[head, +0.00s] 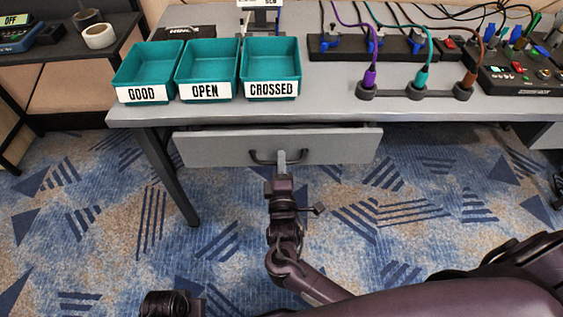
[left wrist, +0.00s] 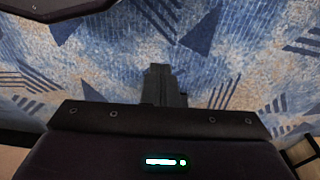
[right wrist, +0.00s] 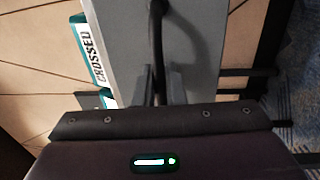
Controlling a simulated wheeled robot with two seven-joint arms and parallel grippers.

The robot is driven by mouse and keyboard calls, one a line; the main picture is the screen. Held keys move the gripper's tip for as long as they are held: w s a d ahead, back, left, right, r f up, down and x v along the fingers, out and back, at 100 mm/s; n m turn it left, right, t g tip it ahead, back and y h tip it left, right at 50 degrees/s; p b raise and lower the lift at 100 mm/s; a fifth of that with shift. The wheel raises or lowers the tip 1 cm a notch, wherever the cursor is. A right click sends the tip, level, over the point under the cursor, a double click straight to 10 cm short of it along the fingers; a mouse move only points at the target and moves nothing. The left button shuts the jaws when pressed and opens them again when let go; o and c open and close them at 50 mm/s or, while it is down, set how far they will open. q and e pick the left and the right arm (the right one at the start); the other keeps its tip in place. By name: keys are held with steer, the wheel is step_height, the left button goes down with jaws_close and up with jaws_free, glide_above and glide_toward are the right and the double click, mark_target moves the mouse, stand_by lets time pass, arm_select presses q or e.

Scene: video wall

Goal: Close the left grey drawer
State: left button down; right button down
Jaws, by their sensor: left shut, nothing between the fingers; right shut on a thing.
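The grey drawer (head: 330,146) under the table is open a little, its front standing out from the table edge with a dark gap above it. Its dark bar handle (head: 262,158) is in the middle of the front. My right gripper (head: 281,160) is at the handle, and in the right wrist view its fingers (right wrist: 160,88) are shut around the dark handle bar (right wrist: 157,40). My left gripper (left wrist: 163,85) is shut and empty over the carpet. In the head view only part of my left arm shows at the bottom.
Teal bins labelled GOOD, OPEN (head: 207,67) and CROSSED (head: 270,65) stand on the grey table (head: 320,106) above the drawer. Cable holders and a dark panel (head: 520,75) are to the right. A table leg (head: 165,175) stands left of the drawer. Carpet in front is clear.

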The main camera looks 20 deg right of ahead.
steer(key=x, duration=0.4)
steer(key=shift+w+f, duration=0.1)
steer(key=shift+f, duration=0.15)
steer(key=shift+w, duration=0.1)
steer(key=shift+r, duration=0.15)
steer(key=shift+d, duration=0.1)
steer(key=c, duration=1.6)
jaws_free()
steer(key=shift+w, duration=0.1)
arm_select(q)
steer(key=shift+s+r, duration=0.15)
steer(key=shift+r, duration=0.3)
arm_select(e)
steer(key=shift+o, duration=0.2)
